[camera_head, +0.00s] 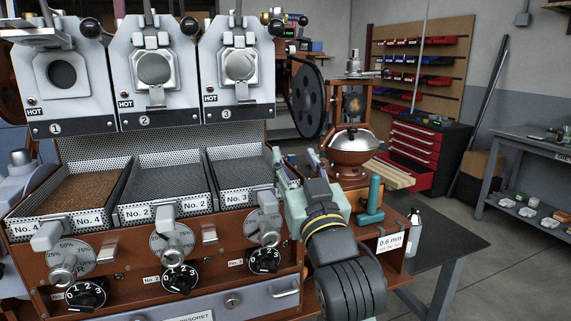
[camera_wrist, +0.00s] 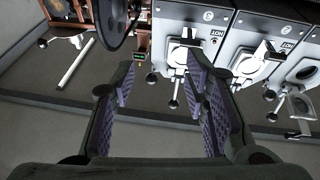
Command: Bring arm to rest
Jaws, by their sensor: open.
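My arm (camera_head: 345,270) reaches up from the bottom of the head view in front of the roaster's right side. My gripper (camera_wrist: 160,75) is open in the wrist view, its two dark, ribbed fingers well apart with nothing between them. In the head view its end is near the right-hand tray, and the fingertips are hard to make out. The sample roaster has three grey heads marked 1 (camera_head: 65,75), 2 (camera_head: 155,68) and 3 (camera_head: 240,65). Heads 2 and 3 have round metal covers over their fronts; head 1 shows a dark round opening.
The left tray (camera_head: 75,195) holds brown granular material; the middle tray (camera_head: 165,185) and right tray (camera_head: 240,172) look empty. A black wheel (camera_head: 306,97), a copper-coloured apparatus (camera_head: 352,145) and a teal handle (camera_head: 373,200) stand close to my arm. Floor (camera_head: 500,265) is clear at right.

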